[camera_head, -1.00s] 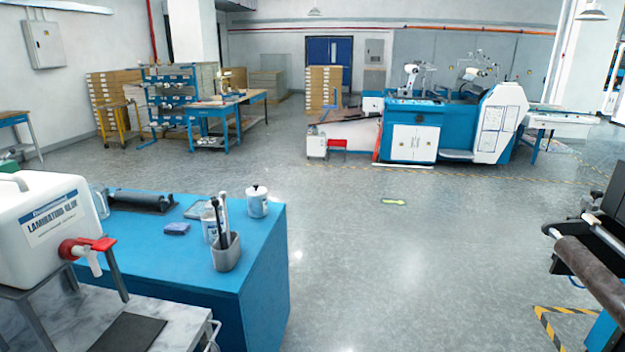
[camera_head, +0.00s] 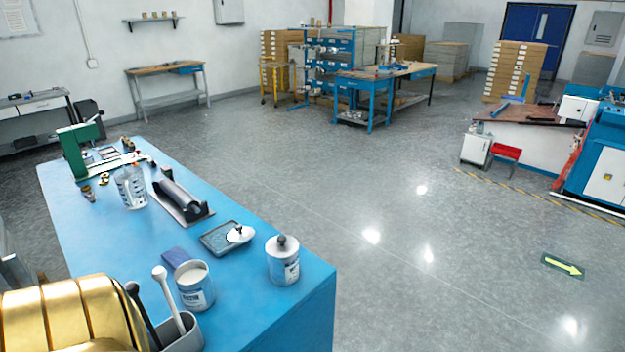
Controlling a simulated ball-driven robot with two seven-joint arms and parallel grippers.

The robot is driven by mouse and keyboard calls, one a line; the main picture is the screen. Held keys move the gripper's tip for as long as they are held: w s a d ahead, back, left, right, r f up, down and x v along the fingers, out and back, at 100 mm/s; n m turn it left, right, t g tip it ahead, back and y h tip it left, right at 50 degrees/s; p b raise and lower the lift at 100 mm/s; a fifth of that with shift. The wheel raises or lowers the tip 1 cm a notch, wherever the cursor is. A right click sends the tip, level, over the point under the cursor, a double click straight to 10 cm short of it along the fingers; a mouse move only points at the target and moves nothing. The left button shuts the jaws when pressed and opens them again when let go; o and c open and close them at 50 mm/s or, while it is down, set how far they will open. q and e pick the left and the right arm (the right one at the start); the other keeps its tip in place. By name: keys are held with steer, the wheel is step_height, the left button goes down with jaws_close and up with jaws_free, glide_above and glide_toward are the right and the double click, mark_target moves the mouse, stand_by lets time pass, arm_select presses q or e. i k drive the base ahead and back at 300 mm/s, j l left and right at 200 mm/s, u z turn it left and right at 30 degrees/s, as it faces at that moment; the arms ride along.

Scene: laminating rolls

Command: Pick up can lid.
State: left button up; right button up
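A small white can lid with a dark knob (camera_head: 240,233) lies on a dark shallow tray (camera_head: 216,243) on the blue table. An open can with a printed label (camera_head: 194,288) stands just in front of it, its top uncovered and pale inside. A second can (camera_head: 284,268) stands at the right near the table's edge, with a lid and dark knob on top. Neither of my grippers is in view.
A grey holder with upright handles (camera_head: 186,335) stands near the open can. A dark blue pad (camera_head: 177,257), a black roller on a base (camera_head: 180,202), a clear jug (camera_head: 131,188) and a green press (camera_head: 77,150) are on the blue table (camera_head: 100,225).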

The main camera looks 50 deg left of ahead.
mark_target(240, 233)
steer(key=i+l+u, duration=0.2)
steer(key=i, duration=1.05)
steer(key=i+u, duration=0.6)
steer(key=u, duration=0.15)
steer(key=i+l+u, duration=0.2)
steer(key=u, duration=0.15)
steer(key=i+u, duration=0.15)
steer(key=u, duration=0.3)
steer(key=i+l+u, duration=0.1)
steer(key=u, duration=0.4)
steer(key=i+l+u, duration=0.1)
steer(key=u, duration=0.35)
steer(key=i+l+u, duration=0.2)
steer(key=u, duration=0.25)
steer(key=i+l+u, duration=0.1)
steer(key=l+u, duration=0.15)
steer(key=u, duration=0.25)
steer(key=l+u, duration=0.2)
steer(key=u, duration=0.25)
